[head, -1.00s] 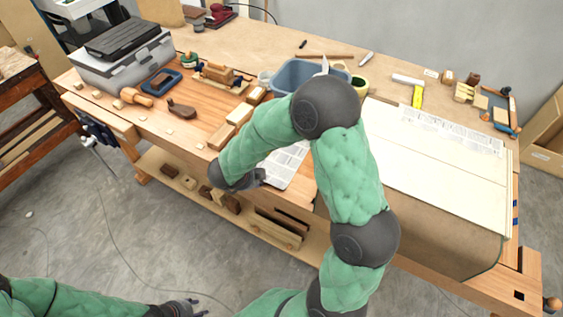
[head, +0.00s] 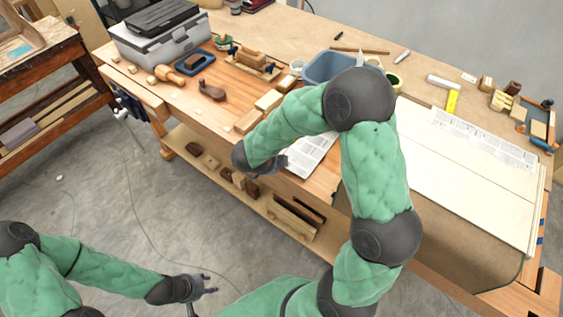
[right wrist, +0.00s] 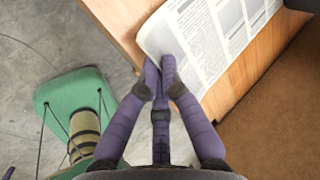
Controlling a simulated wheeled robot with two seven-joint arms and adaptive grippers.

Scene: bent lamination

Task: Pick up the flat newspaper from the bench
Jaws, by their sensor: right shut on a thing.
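The flat newspaper (head: 312,153), a pale printed sheet, lies on the bench (head: 318,188) near its front edge. My right arm hides part of it in the head view. In the right wrist view the newspaper (right wrist: 200,38) has one rounded corner at the bench edge. My right gripper (right wrist: 160,64) is shut on that near edge, and the sheet still looks flat there. In the head view the right gripper (head: 275,165) is partly hidden by its own wrist. My left gripper (head: 208,284) is over the floor in front of the bench, its fingers apart and empty.
Wood blocks (head: 268,101) and a blue bin (head: 325,68) stand behind the newspaper. Pale boards (head: 450,175) with more printed paper (head: 485,138) cover the right part. A grey toolbox (head: 160,40) is at the left. A lower shelf (head: 215,180) holds wood pieces.

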